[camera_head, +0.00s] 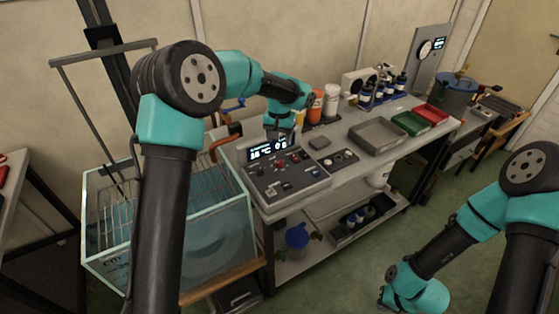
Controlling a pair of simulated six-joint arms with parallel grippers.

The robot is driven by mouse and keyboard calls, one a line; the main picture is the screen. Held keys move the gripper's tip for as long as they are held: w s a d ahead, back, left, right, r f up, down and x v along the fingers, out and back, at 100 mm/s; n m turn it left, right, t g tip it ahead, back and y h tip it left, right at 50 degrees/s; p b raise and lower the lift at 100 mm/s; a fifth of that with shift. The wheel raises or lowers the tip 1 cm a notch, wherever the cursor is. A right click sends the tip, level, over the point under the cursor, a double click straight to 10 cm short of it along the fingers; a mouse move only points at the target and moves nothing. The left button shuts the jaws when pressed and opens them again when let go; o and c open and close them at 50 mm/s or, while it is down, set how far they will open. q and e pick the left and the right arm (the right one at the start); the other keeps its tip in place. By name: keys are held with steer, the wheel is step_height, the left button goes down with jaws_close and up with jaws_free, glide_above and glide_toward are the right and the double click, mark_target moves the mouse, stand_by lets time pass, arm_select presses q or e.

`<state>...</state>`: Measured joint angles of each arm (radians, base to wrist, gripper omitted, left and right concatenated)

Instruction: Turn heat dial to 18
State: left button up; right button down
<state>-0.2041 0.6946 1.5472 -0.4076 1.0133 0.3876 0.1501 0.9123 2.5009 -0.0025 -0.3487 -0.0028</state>
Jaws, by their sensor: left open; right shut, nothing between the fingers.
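The grey control panel (285,182) sits at the left end of the workbench, with a dark, lit display (267,148) along its back. The display shows a temperature in °C and a second number; the digits are too small to read surely. Several small knobs and buttons, some red, are on the panel's sloped top; which one is the heat dial I cannot tell. My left gripper (281,135) points down over the back of the panel, in front of part of the display. It is open; whether it touches a knob is unclear. My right arm is at the lower right, its gripper out of frame.
A glass water tank (190,225) with a wire rack stands left of the bench. An orange bottle (315,106) and a white bottle (331,100) stand behind the panel. Grey (377,137), green (408,123) and red (430,114) trays lie to the right.

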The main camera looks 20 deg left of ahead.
mark_target(280, 162)
arm_select(q)
step_height(280, 162, down, 10)
steer(key=shift+f, duration=0.2)
stand_by(0.3)
steer(key=c, duration=0.9)
steer(key=shift+c, duration=0.2)
steer(key=shift+m, duration=0.3)
steer(key=m, duration=0.5)
steer(key=shift+m, duration=0.3)
steer(key=m, duration=0.5)
steer(key=shift+m, duration=0.3)
